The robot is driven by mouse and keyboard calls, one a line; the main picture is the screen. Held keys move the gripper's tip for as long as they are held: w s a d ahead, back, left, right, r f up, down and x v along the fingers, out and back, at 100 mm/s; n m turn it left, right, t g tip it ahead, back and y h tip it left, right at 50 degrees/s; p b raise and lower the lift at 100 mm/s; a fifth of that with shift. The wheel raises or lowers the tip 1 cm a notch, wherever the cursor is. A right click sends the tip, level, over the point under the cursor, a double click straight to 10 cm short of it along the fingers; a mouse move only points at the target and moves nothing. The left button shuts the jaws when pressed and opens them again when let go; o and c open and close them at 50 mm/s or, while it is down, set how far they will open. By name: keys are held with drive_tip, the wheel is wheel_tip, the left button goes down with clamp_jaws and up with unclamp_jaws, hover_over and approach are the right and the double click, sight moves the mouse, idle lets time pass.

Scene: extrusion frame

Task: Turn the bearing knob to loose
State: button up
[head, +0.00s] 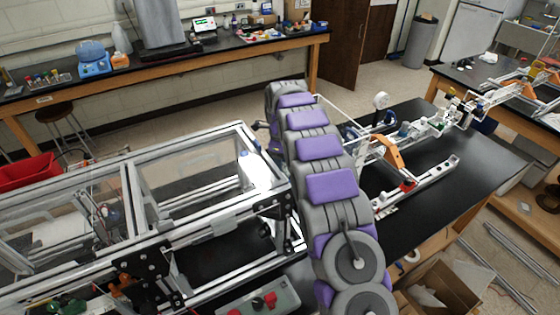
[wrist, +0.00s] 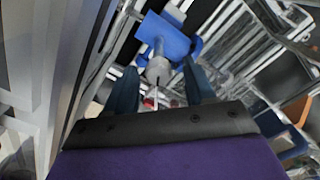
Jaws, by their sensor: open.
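In the wrist view a grey rounded piece (wrist: 160,70), which looks like the bearing knob, sits in front of a blue block (wrist: 168,38). A thin dark line shows on the grey piece. My gripper (wrist: 162,84) is open, with one dark finger on each side of the grey piece. I cannot tell whether either finger touches it. A small red part (wrist: 149,102) shows just below it, between the fingers. In the head view my arm hides the gripper and the knob, and the knob's setting cannot be read.
The aluminium extrusion frame (head: 135,190) with clear panels fills the left of the bench in the head view, and its bars crowd the wrist view. A rail with an orange part (head: 394,157) lies on the black table to the right. A control box with red buttons (head: 246,302) stands in front.

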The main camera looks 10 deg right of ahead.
drive_tip(key=shift+a, duration=0.1)
drive_tip(key=shift+a, duration=0.1)
drive_tip(key=shift+c, duration=1.2)
clamp_jaws()
drive_tip(key=shift+n+p, duration=0.4)
drive_tip(key=shift+n, duration=2)
drive_tip(key=shift+o, duration=1.2)
unclamp_jaws()
